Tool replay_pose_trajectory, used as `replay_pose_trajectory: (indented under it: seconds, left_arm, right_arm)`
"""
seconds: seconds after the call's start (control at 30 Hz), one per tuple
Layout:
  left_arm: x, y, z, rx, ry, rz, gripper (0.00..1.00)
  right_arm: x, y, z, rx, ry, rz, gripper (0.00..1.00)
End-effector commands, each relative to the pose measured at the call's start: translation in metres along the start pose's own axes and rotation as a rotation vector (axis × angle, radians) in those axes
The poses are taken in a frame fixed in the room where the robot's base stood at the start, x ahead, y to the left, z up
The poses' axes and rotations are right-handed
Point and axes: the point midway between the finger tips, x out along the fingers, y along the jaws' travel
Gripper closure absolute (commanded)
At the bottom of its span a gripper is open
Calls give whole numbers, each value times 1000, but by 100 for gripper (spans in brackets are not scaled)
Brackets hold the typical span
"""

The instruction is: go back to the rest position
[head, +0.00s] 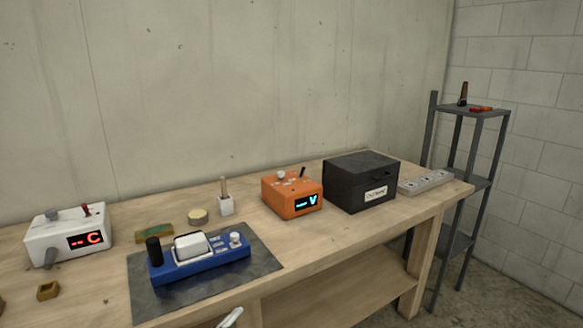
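Neither of my grippers shows in the head view. The wooden workbench (115,285) runs from the lower left to the right. On it a blue device (200,268) with a black knob and a white block on top sits on a dark grey mat (265,262). An orange box (283,203) with a lit "V" display stands behind and right of it. A white box (52,238) with a red "C" display stands at the left.
A black labelled box (345,172) and a grey power strip (426,182) are at the bench's right end. A grey metal shelf (474,112) stands beyond. A small white holder (226,207) stands near the wall. A pale object (231,318) shows at the bottom edge.

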Motion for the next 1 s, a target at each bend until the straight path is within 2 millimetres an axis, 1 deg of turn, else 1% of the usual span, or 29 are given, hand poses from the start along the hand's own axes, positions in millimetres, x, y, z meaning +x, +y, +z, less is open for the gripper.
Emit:
replay_pose_trajectory:
  seconds: [0.03,0.07,0.1,0.17,0.2,0.27,0.3,0.33,0.4,0.5,0.6,0.67,1.0]
  left_arm:
    - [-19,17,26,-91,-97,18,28]
    - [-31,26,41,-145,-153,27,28]
    - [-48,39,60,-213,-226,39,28]
    - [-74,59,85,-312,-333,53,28]
    - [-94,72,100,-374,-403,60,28]
    - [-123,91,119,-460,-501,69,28]
    - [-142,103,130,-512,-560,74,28]
    - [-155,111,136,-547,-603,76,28]
    - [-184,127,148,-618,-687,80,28]
    - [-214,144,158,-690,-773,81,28]
    - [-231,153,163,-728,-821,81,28]
    - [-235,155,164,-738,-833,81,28]
    - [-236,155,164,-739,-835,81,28]
  right_arm:
    - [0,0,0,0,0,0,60]
    - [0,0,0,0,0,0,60]
    - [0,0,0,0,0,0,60]
    - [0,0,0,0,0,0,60]
    - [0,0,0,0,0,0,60]
    - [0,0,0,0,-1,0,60]
    - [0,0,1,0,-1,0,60]
    - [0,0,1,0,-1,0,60]
    - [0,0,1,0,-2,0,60]
    - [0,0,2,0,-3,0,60]
    - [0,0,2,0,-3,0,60]
    - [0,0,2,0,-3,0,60]
    - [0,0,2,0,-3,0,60]
